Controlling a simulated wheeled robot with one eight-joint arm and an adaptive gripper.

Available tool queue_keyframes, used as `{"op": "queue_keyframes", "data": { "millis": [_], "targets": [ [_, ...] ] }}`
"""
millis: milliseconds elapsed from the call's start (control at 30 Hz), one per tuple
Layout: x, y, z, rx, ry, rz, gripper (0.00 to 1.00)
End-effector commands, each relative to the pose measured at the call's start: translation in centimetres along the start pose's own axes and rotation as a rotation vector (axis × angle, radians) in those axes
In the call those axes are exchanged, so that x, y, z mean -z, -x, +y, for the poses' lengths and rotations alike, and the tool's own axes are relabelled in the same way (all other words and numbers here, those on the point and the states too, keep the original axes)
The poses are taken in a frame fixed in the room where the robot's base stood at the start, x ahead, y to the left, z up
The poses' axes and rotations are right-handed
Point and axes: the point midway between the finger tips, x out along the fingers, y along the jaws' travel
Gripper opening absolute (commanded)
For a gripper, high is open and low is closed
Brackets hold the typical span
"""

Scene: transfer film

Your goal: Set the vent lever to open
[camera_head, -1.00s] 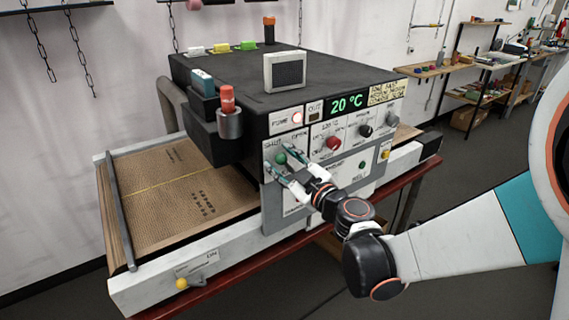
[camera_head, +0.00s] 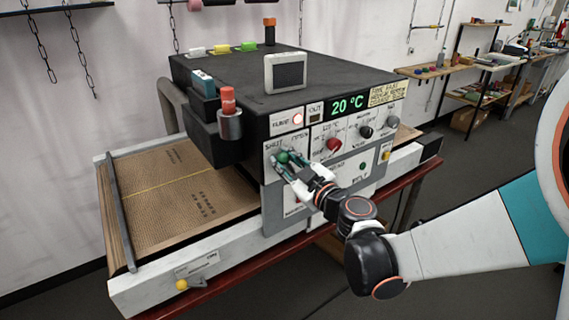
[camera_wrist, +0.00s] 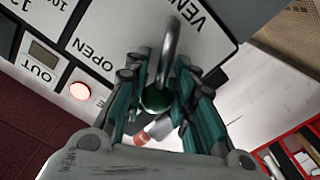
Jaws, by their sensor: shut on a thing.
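The vent lever's green knob (camera_head: 283,157) is on the front panel of the black machine, below the SHUT (camera_head: 273,146) and OPEN (camera_head: 299,136) labels. In the wrist view the green knob (camera_wrist: 155,98) sits between my teal fingers, with its bent metal rod (camera_wrist: 168,50) running up to the panel. My gripper (camera_head: 291,161) reaches in from the lower right and is shut on the knob. The OPEN label (camera_wrist: 92,54) shows left of the rod in the wrist view; the SHUT label is not seen there.
A red knob (camera_head: 333,144) and a black knob (camera_head: 366,131) are close to the right on the same panel. A green display (camera_head: 347,105) reads 20 °C. The conveyor belt (camera_head: 165,205) runs through the machine.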

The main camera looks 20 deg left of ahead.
Motion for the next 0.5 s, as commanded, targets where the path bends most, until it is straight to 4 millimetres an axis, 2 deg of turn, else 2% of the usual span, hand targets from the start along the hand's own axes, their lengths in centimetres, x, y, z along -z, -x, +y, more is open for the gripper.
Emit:
{"op": "queue_keyframes", "data": {
  "millis": [500],
  "targets": [
    [-0.7, 0.1, 2.5, 0.003, -0.451, -0.012, 0.00]
  ]
}}
